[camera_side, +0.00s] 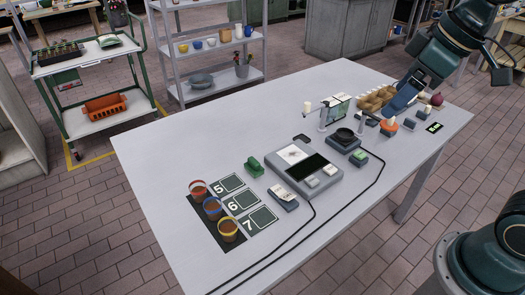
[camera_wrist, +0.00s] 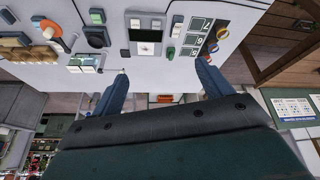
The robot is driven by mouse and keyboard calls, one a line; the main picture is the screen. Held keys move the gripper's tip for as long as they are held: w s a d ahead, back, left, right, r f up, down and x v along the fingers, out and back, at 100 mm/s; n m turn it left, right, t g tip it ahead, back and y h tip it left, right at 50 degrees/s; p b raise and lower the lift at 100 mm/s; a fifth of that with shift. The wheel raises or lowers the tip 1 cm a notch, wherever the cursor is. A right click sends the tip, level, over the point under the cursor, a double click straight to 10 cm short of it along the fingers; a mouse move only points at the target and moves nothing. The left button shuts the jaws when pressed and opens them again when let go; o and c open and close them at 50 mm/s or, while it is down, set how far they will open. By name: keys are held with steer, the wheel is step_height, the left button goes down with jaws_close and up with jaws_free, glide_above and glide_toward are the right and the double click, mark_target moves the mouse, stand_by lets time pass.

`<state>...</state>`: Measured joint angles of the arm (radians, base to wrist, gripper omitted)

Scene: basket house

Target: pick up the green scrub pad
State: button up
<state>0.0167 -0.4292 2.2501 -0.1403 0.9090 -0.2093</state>
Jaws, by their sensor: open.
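A small green block that looks like the scrub pad (camera_side: 254,166) lies on the grey table, left of the flat grey device and beside the card marked 5. It also shows in the wrist view (camera_wrist: 170,53), near the numbered cards. My gripper (camera_side: 392,110) is at the table's right part in the side view, above or beside the brown rolls, well away from the pad. In the wrist view its two blue fingers (camera_wrist: 160,86) are spread apart with nothing between them.
The flat grey device (camera_side: 291,165) with a dark screen stands mid-table. Three banded cups (camera_side: 228,231) stand front left by the numbered cards. Brown rolls (camera_side: 375,99), an orange dish (camera_side: 389,127) and a black-topped scale (camera_side: 345,138) crowd the right.

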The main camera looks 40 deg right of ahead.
steer(key=w+a+n+g, duration=0.15)
steer(key=w+n, duration=0.25)
steer(key=w, duration=0.5)
steer(key=n+g+y, duration=0.3)
steer(key=n+y, duration=0.1)
steer(key=n, duration=0.6)
glide_above(255, 160)
steer(key=d, duration=0.5)
step_height(255, 160, down, 21)
steer(key=shift+w+f, duration=0.1)
steer(key=shift+w, duration=0.05)
steer(key=shift+a+h, duration=0.1)
steer(key=shift+h, duration=0.2)
steer(key=shift+x, duration=4.25)
steer(key=shift+s+x, duration=0.15)
steer(key=shift+x, duration=1.15)
steer(key=shift+s+x, duration=0.15)
steer(key=shift+x, duration=1.15)
